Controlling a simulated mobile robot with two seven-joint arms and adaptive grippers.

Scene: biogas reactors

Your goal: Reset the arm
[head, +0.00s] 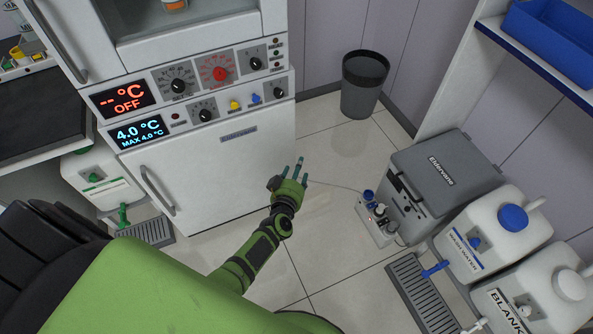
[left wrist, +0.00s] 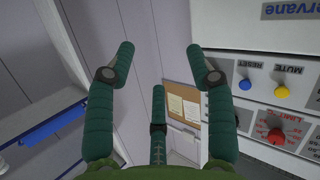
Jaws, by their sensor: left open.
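My left arm reaches up from the bottom of the head view. Its green gripper with teal fingers (head: 296,170) is held in front of the white cabinet (head: 225,165), below and right of its control panel. The left wrist view shows the fingers (left wrist: 162,62) spread apart with nothing between them. In that view the panel is at the right, turned over, with a blue button (left wrist: 245,84), a yellow button (left wrist: 281,92) and a red knob (left wrist: 276,137). My right gripper is in neither view.
A dark bin (head: 364,82) stands by the back wall. A grey box (head: 440,170), a small device with a cable (head: 377,222) and white canisters (head: 487,236) stand at the right. A shelf with a blue tray (head: 553,38) is at the upper right. Open floor (head: 330,235) lies between.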

